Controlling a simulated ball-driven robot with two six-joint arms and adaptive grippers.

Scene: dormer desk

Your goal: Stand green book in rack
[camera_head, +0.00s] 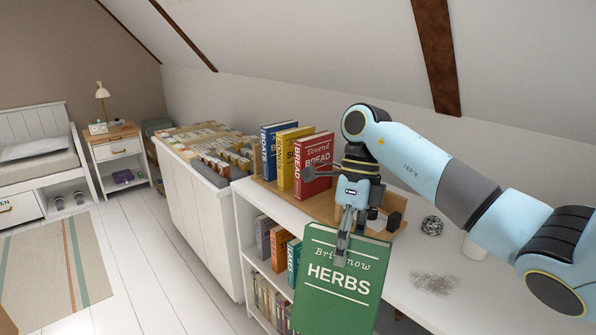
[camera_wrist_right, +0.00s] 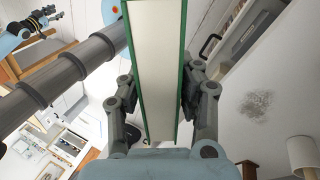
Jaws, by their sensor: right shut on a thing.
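The green book (camera_head: 338,285), titled HERBS, hangs upright in my right gripper (camera_head: 346,236), its cover facing the head camera. In the right wrist view the book (camera_wrist_right: 158,75) shows its pale page edges between green covers, with a finger of my right gripper (camera_wrist_right: 158,95) on each side. The gripper is shut on it. The book is in front of the desk's edge. The wooden rack (camera_head: 270,186) stands behind it on the desk, holding a blue, a yellow and a red book (camera_head: 314,165) upright at its left part. The gripper and arm hide part of the rack's right side.
The white desk (camera_head: 400,262) has a dark round ball-like object (camera_head: 432,225), a white cup-like object (camera_head: 475,246) and a grey speckled patch (camera_head: 434,284) to the right. Shelves below hold several books (camera_head: 281,248). A sloped ceiling rises behind.

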